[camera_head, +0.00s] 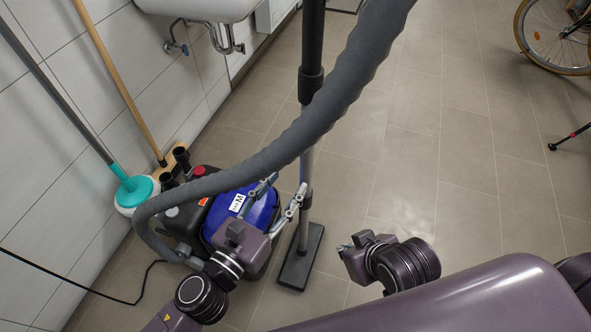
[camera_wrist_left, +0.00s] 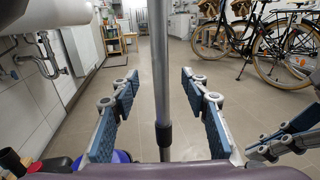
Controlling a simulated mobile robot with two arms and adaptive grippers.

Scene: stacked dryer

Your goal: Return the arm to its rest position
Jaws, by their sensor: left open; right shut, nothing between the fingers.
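My left gripper (camera_head: 285,184) is open above the blue vacuum cleaner (camera_head: 242,212), beside the vacuum's upright metal tube (camera_head: 304,168). In the left wrist view its two blue-padded fingers (camera_wrist_left: 158,92) are spread wide. The tube (camera_wrist_left: 159,70) shows between them, apart from both pads; I cannot tell its exact depth. My right gripper (camera_head: 344,247) is shut and empty, low over the floor to the right of the tube. Its fingers also show at the right edge of the left wrist view (camera_wrist_left: 285,140).
A thick grey hose (camera_head: 290,140) arches over the vacuum. A black cable lies on the floor at left. Bicycles (camera_wrist_left: 270,45) stand at the right. The floor (camera_head: 440,140) at right is mostly clear.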

